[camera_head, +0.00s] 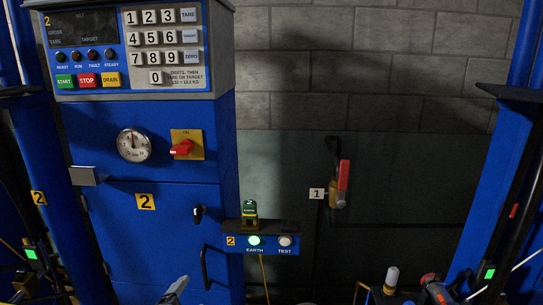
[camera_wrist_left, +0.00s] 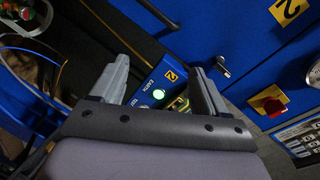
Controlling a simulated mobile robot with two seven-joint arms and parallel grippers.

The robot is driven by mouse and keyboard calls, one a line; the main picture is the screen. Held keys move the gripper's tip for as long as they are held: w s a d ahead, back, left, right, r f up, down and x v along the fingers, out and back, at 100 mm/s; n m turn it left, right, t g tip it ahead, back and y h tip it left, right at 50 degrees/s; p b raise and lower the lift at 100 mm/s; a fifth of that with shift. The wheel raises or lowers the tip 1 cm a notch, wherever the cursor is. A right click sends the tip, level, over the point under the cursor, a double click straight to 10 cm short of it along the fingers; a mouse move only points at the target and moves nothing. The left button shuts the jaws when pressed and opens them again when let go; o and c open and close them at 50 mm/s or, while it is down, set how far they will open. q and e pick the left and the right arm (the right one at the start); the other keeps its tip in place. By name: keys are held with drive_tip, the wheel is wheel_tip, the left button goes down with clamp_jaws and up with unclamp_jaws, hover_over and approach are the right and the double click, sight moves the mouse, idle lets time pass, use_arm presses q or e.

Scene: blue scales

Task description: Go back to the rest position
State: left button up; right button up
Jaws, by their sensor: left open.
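My left gripper (camera_wrist_left: 159,66) is open in the left wrist view, its two grey fingers apart with nothing between them. Beyond the fingers is the small blue EARTH/TEST box, with its green EARTH lamp (camera_wrist_left: 159,95) lit. In the head view only a grey tip (camera_head: 175,289), apparently of my left gripper, shows at the bottom edge, in front of the blue cabinet (camera_head: 150,235). The EARTH/TEST box (camera_head: 231,251) also shows there, with a green-and-brass piece (camera_head: 249,213) upright on it. My right gripper is not in view.
A control panel (camera_head: 120,50) with keypad tops the cabinet. Below it are a dial gauge (camera_head: 133,145) and a red switch (camera_head: 182,147). A red-handled valve (camera_head: 342,182) is on the back wall. Blue posts stand at both sides. Several fittings crowd the bottom right.

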use_arm(q)
drive_tip(key=s+f+n+g, duration=0.2)
drive_tip(key=s+f+n, duration=0.4)
drive_tip(key=s, duration=0.7)
drive_tip(key=s+f+n+g, duration=0.3)
drive_tip(key=s+f+n, duration=0.2)
drive_tip(key=s, duration=0.8)
wheel_tip(320, 180, down, 3)
drive_tip(key=shift+a+r+n+h, duration=0.15)
drive_tip(key=shift+a+n+h, duration=0.25)
drive_tip(key=shift+a, duration=0.05)
drive_tip(key=shift+c, duration=0.3)
